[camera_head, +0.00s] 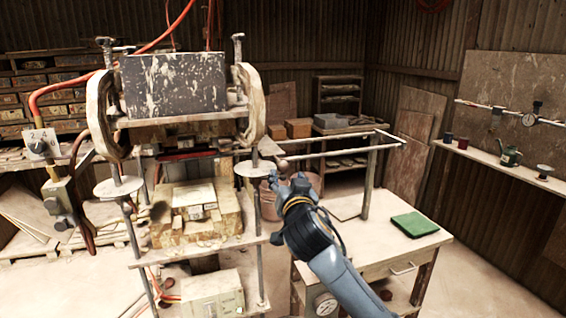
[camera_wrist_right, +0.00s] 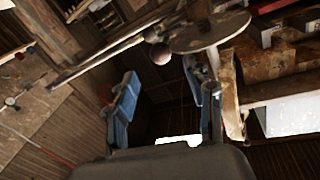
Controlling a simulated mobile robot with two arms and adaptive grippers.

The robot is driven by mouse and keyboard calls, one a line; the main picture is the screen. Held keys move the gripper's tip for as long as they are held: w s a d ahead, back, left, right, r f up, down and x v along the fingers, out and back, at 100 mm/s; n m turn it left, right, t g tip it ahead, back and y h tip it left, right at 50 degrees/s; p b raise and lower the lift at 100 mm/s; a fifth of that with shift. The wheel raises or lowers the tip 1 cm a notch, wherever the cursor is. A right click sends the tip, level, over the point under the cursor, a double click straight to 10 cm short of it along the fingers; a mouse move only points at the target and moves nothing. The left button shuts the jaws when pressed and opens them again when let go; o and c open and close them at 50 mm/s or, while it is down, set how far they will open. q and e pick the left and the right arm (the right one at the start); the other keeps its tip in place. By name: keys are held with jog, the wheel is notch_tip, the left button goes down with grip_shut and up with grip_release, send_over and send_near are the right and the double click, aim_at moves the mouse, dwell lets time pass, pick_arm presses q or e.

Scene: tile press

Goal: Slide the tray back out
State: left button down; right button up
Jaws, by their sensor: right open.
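The press (camera_head: 175,82) stands at left centre, with a dark scuffed block at its top. Two pale rails (camera_head: 330,152) run from its right side to a post; they also show in the wrist view (camera_wrist_right: 105,55). A tray is not clearly visible; I cannot tell it from the press plates. A round knob (camera_wrist_right: 160,53) shows beside the round disc (camera_wrist_right: 210,32) on the press post, just beyond my fingertips. My right gripper (camera_head: 284,180) is open and empty just below the rails' press end; its blue fingers (camera_wrist_right: 160,74) are spread apart. My left gripper is out of view.
A side table (camera_head: 370,250) with a green pad (camera_head: 415,224) stands right of the press. Stone blocks (camera_head: 195,212) lie on the press's lower shelf. The floor at right is clear.

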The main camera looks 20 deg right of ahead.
aim_at(284, 169)
jog(key=w, duration=0.2)
jog(key=w+p, duration=0.1)
jog(key=w, duration=0.2)
jog(key=w+d+p, duration=0.1)
jog(key=w, duration=0.1)
jog(key=shift+w, duration=0.4)
grip_shut()
